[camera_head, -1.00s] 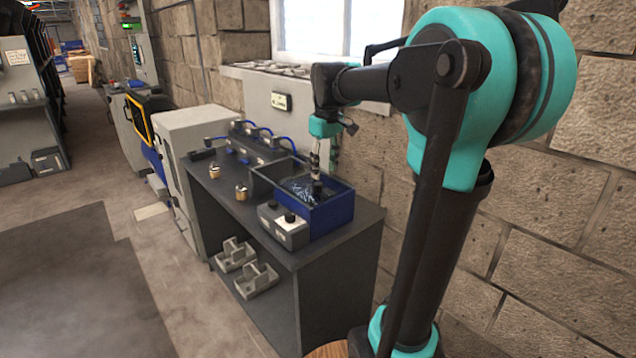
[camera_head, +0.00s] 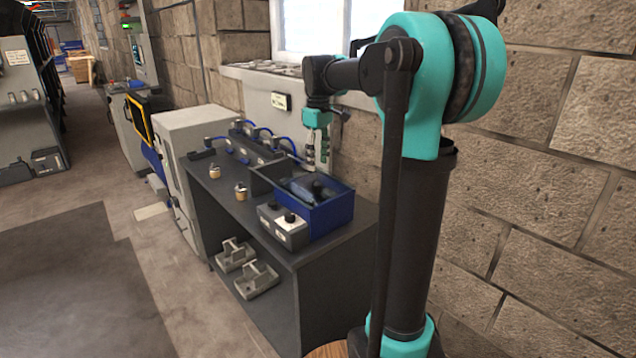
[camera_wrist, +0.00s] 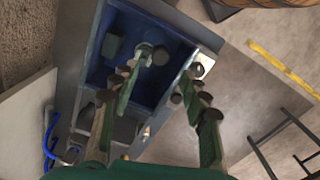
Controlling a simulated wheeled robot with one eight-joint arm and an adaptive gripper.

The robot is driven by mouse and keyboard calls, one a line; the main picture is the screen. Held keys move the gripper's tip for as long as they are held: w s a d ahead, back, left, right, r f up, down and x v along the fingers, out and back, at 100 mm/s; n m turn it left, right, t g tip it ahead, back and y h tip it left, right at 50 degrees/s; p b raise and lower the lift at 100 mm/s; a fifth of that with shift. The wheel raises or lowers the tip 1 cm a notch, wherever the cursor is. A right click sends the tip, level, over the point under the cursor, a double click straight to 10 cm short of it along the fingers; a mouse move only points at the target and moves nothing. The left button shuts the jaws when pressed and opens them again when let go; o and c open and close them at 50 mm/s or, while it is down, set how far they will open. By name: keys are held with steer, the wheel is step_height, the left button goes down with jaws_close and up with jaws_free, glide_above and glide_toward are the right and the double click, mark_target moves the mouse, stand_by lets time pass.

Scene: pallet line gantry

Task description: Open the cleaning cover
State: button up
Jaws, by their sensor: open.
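My gripper (camera_head: 322,164) is above the back part of a blue box (camera_head: 333,213) on the dark bench, pointing down. In the wrist view my gripper (camera_wrist: 160,78) has its two fingers spread apart with nothing held between them. The blue box (camera_wrist: 112,12) lies below the fingers, with its inside in view. Inside it are a dark block (camera_wrist: 112,46) and a small round dark knob (camera_wrist: 160,56). I cannot tell which part is the cleaning cover, or whether any cover is shut.
A grey control box with round buttons (camera_head: 283,229) stands in front of the blue box. Two small brass-coloured parts (camera_head: 241,191) and a row of blue-hosed fittings (camera_head: 257,145) are farther along the bench (camera_head: 345,240). The brick wall is close behind.

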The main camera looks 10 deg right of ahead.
mark_target(318, 183)
step_height(318, 183, down, 8)
steer(key=shift+r, duration=0.1)
stand_by(0.4)
jaws_close()
